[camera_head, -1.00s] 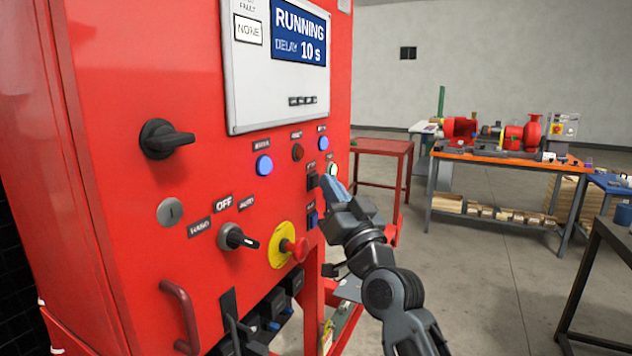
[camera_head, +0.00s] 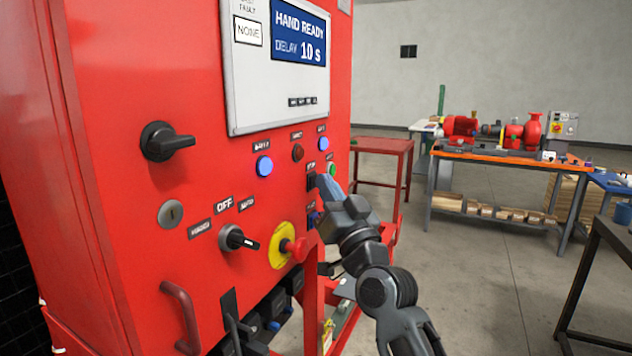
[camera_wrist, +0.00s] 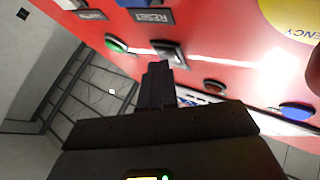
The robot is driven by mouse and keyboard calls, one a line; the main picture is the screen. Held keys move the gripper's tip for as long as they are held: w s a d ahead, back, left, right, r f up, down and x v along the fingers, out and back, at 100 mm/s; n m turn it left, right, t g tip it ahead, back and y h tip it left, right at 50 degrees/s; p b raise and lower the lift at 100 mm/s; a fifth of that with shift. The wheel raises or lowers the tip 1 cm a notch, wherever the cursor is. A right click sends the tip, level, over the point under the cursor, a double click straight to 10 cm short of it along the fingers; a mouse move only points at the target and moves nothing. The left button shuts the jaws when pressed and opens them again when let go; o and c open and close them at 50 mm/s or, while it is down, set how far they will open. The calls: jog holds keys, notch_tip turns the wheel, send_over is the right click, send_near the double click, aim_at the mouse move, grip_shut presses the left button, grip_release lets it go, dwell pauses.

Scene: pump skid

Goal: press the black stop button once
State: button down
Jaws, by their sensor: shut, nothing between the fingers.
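The black stop button (camera_head: 311,183) is on the red panel, below the display and under a small label. My gripper (camera_head: 321,181) is at it from the right and partly covers it. The fingers are shut and empty. The tips are at or very near the button face; I cannot tell whether they touch. The display (camera_head: 299,35) reads HAND READY, DELAY 10 s.
A green button (camera_head: 331,169) is close by the stop button. The red emergency knob (camera_head: 297,248) on its yellow disc sticks out below. Black rotary switches (camera_head: 238,239) and blue buttons (camera_head: 264,166) share the panel. Open floor and a workbench (camera_head: 500,153) are to the right.

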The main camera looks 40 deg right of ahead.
dwell(0.3)
jog(key=shift+s+d+b, duration=0.25)
jog(key=shift+s+b, duration=0.4)
jog(key=shift+s, duration=0.15)
jog(key=s+b, duration=0.1)
jog(key=s+d+b, duration=0.1)
jog(key=s, duration=0.1)
jog(key=s+b, duration=0.1)
jog(key=shift+s+d, duration=0.35)
jog(key=shift+d, duration=0.05)
dwell(0.6)
